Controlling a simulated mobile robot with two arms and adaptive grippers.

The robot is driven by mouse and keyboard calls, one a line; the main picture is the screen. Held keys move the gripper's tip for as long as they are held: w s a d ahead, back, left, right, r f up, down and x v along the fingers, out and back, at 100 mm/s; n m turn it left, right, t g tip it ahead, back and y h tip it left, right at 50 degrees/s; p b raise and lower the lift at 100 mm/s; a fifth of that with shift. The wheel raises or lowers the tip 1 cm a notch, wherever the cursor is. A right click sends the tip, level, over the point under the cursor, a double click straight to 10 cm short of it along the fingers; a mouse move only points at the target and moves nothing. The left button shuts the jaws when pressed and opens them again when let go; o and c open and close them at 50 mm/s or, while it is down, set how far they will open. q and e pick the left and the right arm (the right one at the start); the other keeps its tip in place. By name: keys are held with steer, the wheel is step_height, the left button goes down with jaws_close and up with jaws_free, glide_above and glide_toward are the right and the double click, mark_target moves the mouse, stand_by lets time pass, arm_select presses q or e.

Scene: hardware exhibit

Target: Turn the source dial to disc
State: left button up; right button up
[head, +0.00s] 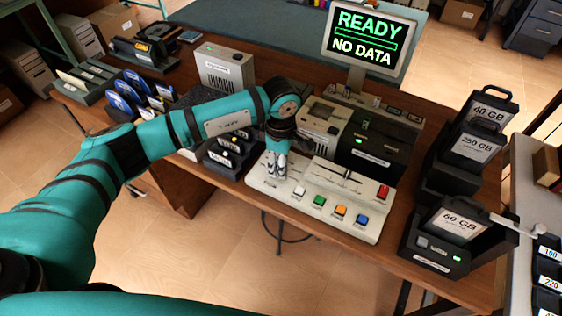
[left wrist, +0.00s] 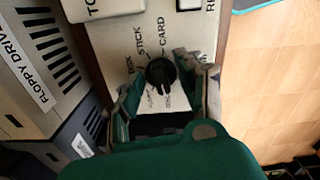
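The source dial (left wrist: 160,73) is a black round knob on the white control panel (head: 335,222). In the left wrist view, printed labels ring it; "STICK" and "CARD" are readable, others are partly covered or upside down. I cannot tell surely which label the knob points to. My left gripper (head: 276,172) points down at the panel's left end; in the left wrist view its fingers (left wrist: 168,92) stand open on either side of the knob, with gaps visible. In the head view, the gripper hides the dial. My right gripper is out of view.
The panel also carries a slider (head: 346,176), a red button (head: 383,192) and green (head: 319,201), orange (head: 340,211) and blue (head: 362,219) buttons. A monitor (head: 367,35) reads "READY NO DATA". Drives and racks crowd the wooden desk on both sides.

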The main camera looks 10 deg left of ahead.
arm_select(q)
step_height(320, 180, up, 12)
stand_by(0.6)
